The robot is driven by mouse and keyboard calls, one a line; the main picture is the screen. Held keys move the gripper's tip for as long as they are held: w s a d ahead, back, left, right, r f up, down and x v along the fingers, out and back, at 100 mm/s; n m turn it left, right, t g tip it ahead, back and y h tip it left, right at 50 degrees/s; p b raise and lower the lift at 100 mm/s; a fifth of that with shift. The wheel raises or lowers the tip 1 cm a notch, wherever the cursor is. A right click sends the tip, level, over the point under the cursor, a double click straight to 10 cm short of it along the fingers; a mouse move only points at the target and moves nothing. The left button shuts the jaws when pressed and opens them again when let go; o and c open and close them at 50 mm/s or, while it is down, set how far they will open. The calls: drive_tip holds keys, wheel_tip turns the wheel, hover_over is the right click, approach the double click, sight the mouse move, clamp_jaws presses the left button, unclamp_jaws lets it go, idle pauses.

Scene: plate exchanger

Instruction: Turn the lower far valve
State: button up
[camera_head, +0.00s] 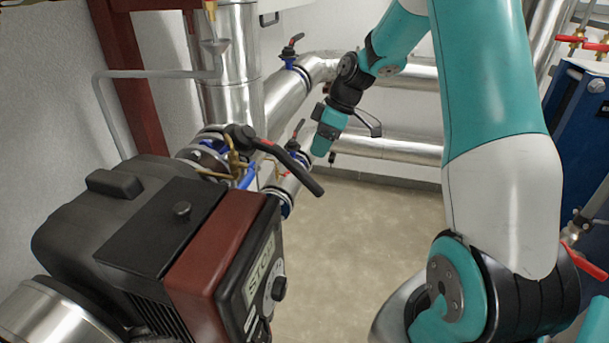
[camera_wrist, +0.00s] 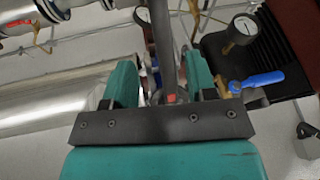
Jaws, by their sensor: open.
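The lower far valve (camera_head: 298,132), with a dark and red lever, sits on the lower silver pipe left of my gripper in the head view. My gripper (camera_head: 321,145) points downward close to the right of this valve. In the wrist view, the two teal fingers of my gripper (camera_wrist: 161,82) are apart. A dark upright bar (camera_wrist: 164,45) shows between them, with a bit of red near its lower end. I cannot tell whether it is the valve's lever or whether a finger touches it.
An upper valve (camera_head: 291,52) stands on the pipe behind. A nearer valve with a long black lever (camera_head: 285,158) and the pump (camera_head: 170,245) fill the left. A gauge (camera_wrist: 240,32) and blue handle (camera_wrist: 257,80) lie right of the fingers. Floor (camera_head: 370,230) is clear.

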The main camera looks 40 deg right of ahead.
sight(304, 177)
drive_tip(key=p+x, duration=0.1)
drive_tip(key=x, duration=0.9)
drive_tip(key=shift+a+f, duration=0.1)
drive_tip(key=shift+f, duration=0.15)
clamp_jaws()
drive_tip(key=shift+w, duration=0.1)
